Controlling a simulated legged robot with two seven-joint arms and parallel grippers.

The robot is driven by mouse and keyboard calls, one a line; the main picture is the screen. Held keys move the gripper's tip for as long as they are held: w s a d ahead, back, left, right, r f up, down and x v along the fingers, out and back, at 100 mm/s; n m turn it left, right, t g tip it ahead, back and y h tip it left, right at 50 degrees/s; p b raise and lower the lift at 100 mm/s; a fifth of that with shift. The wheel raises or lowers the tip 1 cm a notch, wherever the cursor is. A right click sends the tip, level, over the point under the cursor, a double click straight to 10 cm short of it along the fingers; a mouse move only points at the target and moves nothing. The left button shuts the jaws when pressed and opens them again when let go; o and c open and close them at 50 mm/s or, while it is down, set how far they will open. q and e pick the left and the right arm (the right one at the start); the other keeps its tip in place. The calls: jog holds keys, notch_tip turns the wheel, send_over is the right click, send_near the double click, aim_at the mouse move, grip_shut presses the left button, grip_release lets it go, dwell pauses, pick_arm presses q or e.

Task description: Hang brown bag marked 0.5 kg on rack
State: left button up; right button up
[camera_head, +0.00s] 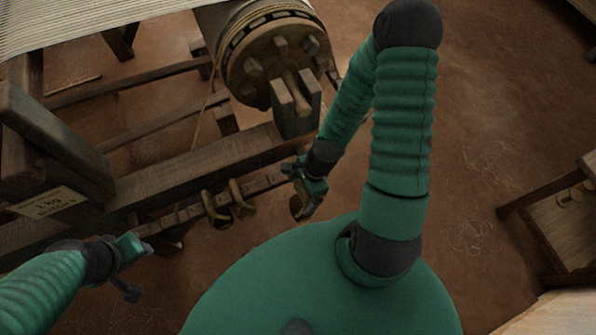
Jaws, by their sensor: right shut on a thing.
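The rack (182,214) is a dark wooden rail along the loom's near side, with curved brown hooks (239,199) near its middle. My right gripper (304,193) is at the rail's right end, shut on a small brown thing (298,208), which looks like the brown bag. The gripper hides most of it, and no 0.5 kg mark can be read. My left gripper (136,268) is near the rail's left end, apart from the hooks.
A wooden loom frame (180,168) with a large toothed drum (278,57) stands behind the rack. A wooden stand (560,215) is at the right.

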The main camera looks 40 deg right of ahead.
jog(key=shift+w+d+f, duration=0.2)
jog(key=shift+w+d, duration=0.1)
jog(key=shift+w, duration=0.3)
jog(key=shift+w+d+f+b, duration=0.1)
jog(key=shift+w+d+b, duration=0.05)
jog(key=shift+w, duration=0.25)
jog(key=shift+w+d+f+b, duration=0.1)
jog(key=shift+w+b, duration=0.05)
jog(key=shift+w, duration=0.25)
jog(key=shift+w+d+f, duration=0.1)
jog(key=shift+w+f, duration=0.05)
jog(key=shift+w, duration=0.6)
jog(key=shift+w+d+b, duration=0.2)
jog(key=shift+w+b, duration=0.05)
jog(key=shift+w, duration=0.6)
jog(key=shift+w+d+b, duration=0.2)
jog(key=shift+w+d, duration=0.05)
jog(key=shift+w, duration=0.65)
jog(key=shift+w+d+b, duration=0.2)
jog(key=shift+w+b, duration=0.05)
jog(key=shift+w, duration=0.6)
jog(key=shift+f+b, duration=0.6)
jog(key=shift+f, duration=0.55)
jog(key=shift+s+a+f, duration=0.1)
jog(key=shift+s+f, duration=0.1)
